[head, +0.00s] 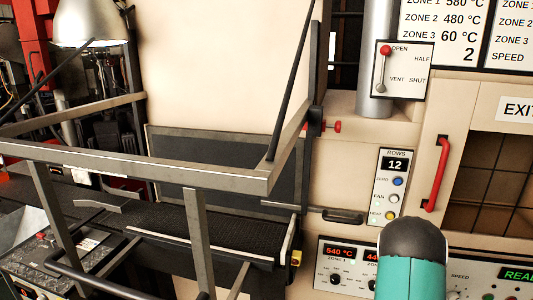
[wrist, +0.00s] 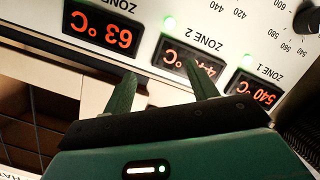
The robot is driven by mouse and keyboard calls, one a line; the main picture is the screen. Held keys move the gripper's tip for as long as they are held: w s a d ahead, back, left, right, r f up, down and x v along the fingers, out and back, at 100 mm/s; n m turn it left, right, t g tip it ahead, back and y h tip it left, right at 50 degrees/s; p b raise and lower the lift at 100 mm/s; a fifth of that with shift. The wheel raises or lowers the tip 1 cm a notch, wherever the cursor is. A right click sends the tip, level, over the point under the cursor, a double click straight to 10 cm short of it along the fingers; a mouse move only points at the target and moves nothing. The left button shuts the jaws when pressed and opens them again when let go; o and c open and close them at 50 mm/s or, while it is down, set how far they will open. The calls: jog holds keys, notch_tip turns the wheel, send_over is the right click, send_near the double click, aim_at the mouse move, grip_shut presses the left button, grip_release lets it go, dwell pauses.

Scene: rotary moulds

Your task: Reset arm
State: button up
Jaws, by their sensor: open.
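My gripper (wrist: 162,88) shows in the wrist view with its two green fingers spread apart. Nothing is between them. Beyond the fingers is a white control panel (wrist: 205,28), seen upside down, with red displays for zones 1 to 3; one reads 63 °C and one 540 °C. I cannot tell whether the fingers touch the panel. In the head view the teal and black part of my arm stands at the lower right in front of the same panel (head: 337,268) and hides part of it. The gripper itself does not show there.
A grey metal railing (head: 140,160) crosses the left and middle around a dark conveyor (head: 200,222). A rows panel (head: 391,186) reads 12. A red handle (head: 437,172) is on the right door. A damper lever panel (head: 403,70) is above. A lamp (head: 90,25) hangs upper left.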

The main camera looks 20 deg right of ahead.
jog(key=a+r+m+g+y, duration=0.1)
jog(key=a+r+y, duration=0.1)
jog(key=a+r, duration=0.9)
jog(key=a+r+m+g+y, duration=0.1)
jog(key=a+r+g+y, duration=0.1)
jog(key=a+r, duration=0.85)
jog(key=s+a+r+n+g+y, duration=0.1)
jog(key=s+a+r+g+y, duration=0.1)
jog(key=s+a, duration=0.9)
jog(key=s+a+r+n+g+y, duration=0.1)
jog(key=s+a+g+y, duration=0.1)
jog(key=s+a, duration=1)
jog(key=shift+a+r+y, duration=0.4)
jog(key=shift+a, duration=0.65)
jog(key=c, duration=0.5)
jog(key=shift+d, duration=0.15)
jog(key=shift+d, duration=0.1)
